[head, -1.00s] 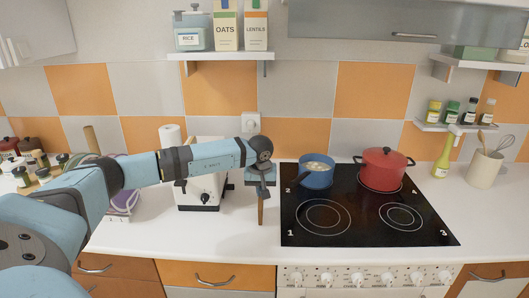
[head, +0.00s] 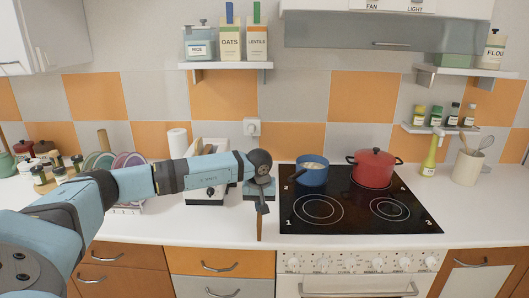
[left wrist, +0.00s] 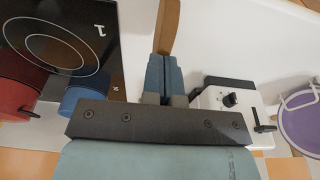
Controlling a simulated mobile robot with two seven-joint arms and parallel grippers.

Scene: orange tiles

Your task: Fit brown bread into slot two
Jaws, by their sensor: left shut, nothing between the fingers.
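A thin brown slab (head: 259,222), perhaps the brown bread seen edge-on, shows directly below my left gripper (head: 260,192) in the head view. In the left wrist view the brown strip (left wrist: 168,25) runs from the fingertips to the top edge. My left gripper (left wrist: 164,75) is shut; I cannot make out any grip on the slab. It is over the counter, right of the white toaster (head: 205,192). The toaster also shows in the wrist view (left wrist: 222,100). My left arm covers much of the toaster, and its slots cannot be told apart. My right gripper is out of view.
A black hob (head: 350,215) with a blue pot (head: 311,174) and a red pot (head: 374,170) is right of the gripper. A purple plate (head: 128,164) stands in a rack left of the toaster. The shelf (head: 225,65) hangs above. The counter in front of the toaster is clear.

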